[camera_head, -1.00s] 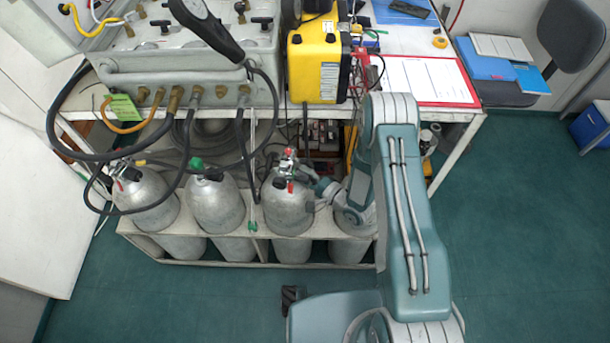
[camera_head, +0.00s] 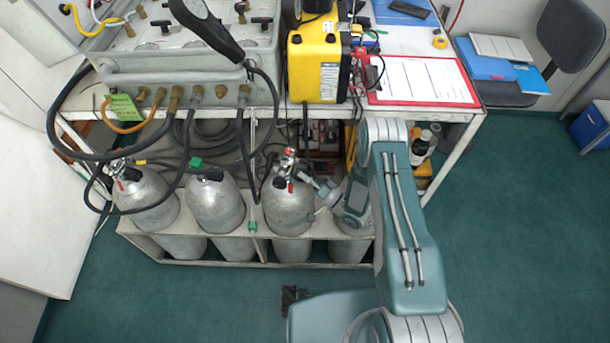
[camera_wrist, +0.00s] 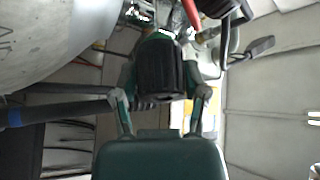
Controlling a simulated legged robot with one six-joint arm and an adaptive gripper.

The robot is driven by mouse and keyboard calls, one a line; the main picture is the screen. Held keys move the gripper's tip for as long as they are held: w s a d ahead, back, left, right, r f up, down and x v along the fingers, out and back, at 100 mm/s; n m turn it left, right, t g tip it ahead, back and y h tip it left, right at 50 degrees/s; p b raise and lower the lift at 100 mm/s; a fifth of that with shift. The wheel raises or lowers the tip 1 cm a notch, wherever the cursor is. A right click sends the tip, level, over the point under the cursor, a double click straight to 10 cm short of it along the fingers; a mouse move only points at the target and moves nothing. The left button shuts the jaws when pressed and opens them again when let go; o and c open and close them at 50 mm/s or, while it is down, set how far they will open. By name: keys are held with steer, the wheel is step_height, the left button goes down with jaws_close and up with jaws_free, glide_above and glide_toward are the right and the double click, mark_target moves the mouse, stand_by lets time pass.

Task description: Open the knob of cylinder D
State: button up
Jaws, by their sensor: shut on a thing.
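Several grey cylinders stand upright in a low rack under the bench. The third cylinder from the left (camera_head: 288,207) has a metal valve (camera_head: 288,163) with red parts on top. The fourth, to its right, is mostly hidden by my arm. I can read no letter D. My gripper (camera_head: 308,181) reaches in from the right to the third cylinder's valve. In the wrist view my gripper (camera_wrist: 160,72) has its fingers around a black ribbed knob (camera_wrist: 160,68) and is shut on it. A red part (camera_wrist: 191,14) of the valve shows just beyond. A cylinder's grey wall (camera_wrist: 45,40) fills the upper left.
Cylinders with valves (camera_head: 142,200) (camera_head: 216,206) stand to the left, the second with a green tag. Black hoses (camera_head: 272,95) hang from the grey panel (camera_head: 190,50). The bench and a yellow case (camera_head: 318,65) lie behind.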

steer(key=shift+s+f+n+g+y, duration=0.1)
steer(key=shift+f+n+g+y, duration=0.1)
steer(key=shift+n, duration=0.5)
steer(key=shift+f+n+g+y, duration=0.1)
steer(key=shift+n+y, duration=0.1)
steer(key=shift+n, duration=0.5)
steer(key=o, duration=1)
steer(key=shift+o, duration=0.7)
steer(key=shift+r, duration=0.15)
steer(key=v, duration=1.1)
steer(key=shift+d+f, duration=0.35)
steer(key=shift+d, duration=0.05)
